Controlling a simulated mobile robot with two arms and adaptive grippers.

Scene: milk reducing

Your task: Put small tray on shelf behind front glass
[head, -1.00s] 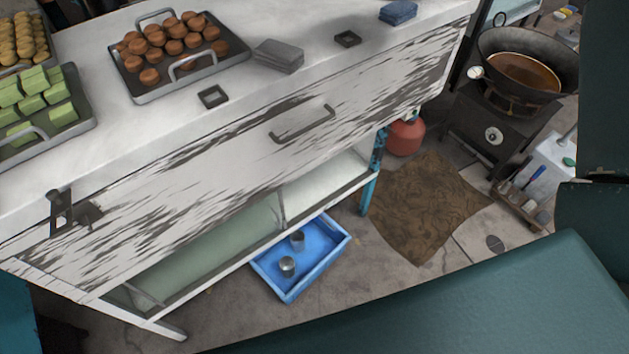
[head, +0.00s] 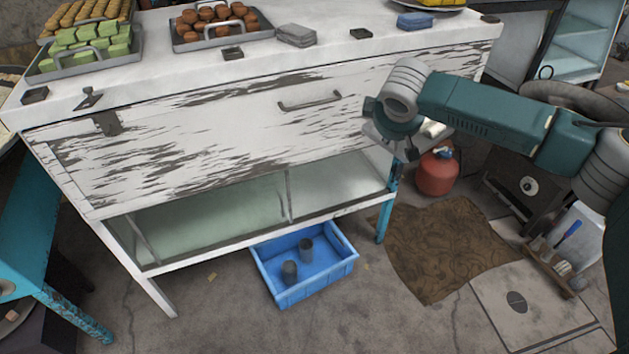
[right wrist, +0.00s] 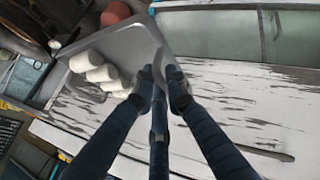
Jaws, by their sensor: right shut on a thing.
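A small grey metal tray (right wrist: 140,50) carries several white rolls (right wrist: 97,67), grouped on one side. My right gripper (right wrist: 165,88) is shut on the tray's edge. In the head view, the right gripper (head: 384,122) holds the tray (head: 400,148) in front of the right end of the white cabinet, partly hidden by the wrist. The cabinet's low shelf (head: 335,194) lies below and left of the tray. A greenish glass pane (head: 215,215) covers its left part; the right part looks paler, and I cannot tell whether glass covers it. My left gripper is out of view.
A blue crate (head: 305,290) with two metal cups stands on the floor before the shelf. A red gas cylinder (head: 437,175) stands beside the cabinet's blue leg (head: 387,215). A brown mat (head: 450,245) lies at right.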

